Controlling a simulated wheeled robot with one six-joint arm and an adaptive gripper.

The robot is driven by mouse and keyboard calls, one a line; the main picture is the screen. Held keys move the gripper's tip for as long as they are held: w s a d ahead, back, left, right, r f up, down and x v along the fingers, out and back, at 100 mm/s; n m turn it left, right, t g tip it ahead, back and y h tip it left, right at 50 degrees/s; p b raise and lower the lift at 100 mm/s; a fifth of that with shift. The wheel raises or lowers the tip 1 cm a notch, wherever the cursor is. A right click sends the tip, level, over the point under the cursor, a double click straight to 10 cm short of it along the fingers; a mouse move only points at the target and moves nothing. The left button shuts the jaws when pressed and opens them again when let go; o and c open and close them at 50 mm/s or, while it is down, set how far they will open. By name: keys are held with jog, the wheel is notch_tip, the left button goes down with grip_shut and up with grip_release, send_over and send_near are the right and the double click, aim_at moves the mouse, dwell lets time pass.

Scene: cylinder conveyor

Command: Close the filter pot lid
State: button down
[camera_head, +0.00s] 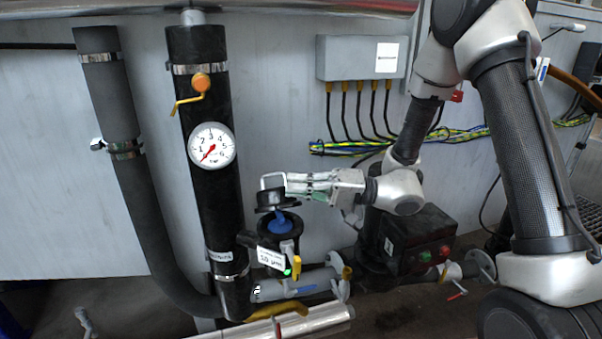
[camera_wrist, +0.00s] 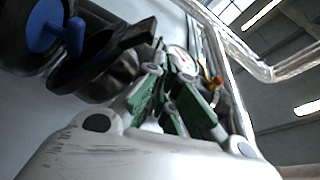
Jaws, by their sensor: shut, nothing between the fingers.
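The filter pot (camera_head: 279,230) is a black cylinder with a blue part (camera_head: 281,220) in its top, below and left of my arm. Its black lid (camera_head: 271,198) is raised above the pot, so the pot looks open. My gripper (camera_head: 290,183) lies roughly level, pointing left, with its fingertips close beside the lid; I cannot tell whether they touch it. In the wrist view my gripper (camera_wrist: 172,78) shows green-padded fingers, shut and empty. The dark lid (camera_wrist: 98,68) is left of the fingers, with a blue part (camera_wrist: 43,24) beyond it.
A black pipe (camera_head: 205,105) with a pressure gauge (camera_head: 211,146) and an orange-knobbed valve (camera_head: 200,82) stands left of the pot. A grey junction box (camera_head: 345,58) with cables is on the wall above. A black control box (camera_head: 420,243) stands right of the pot.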

jog(key=s+d+f, duration=0.1)
jog(key=s+f, duration=0.3)
jog(key=f, duration=0.3)
jog(key=shift+s+d, duration=0.15)
jog(key=shift+s, duration=0.15)
jog(key=shift+f, duration=0.1)
dwell(0.4)
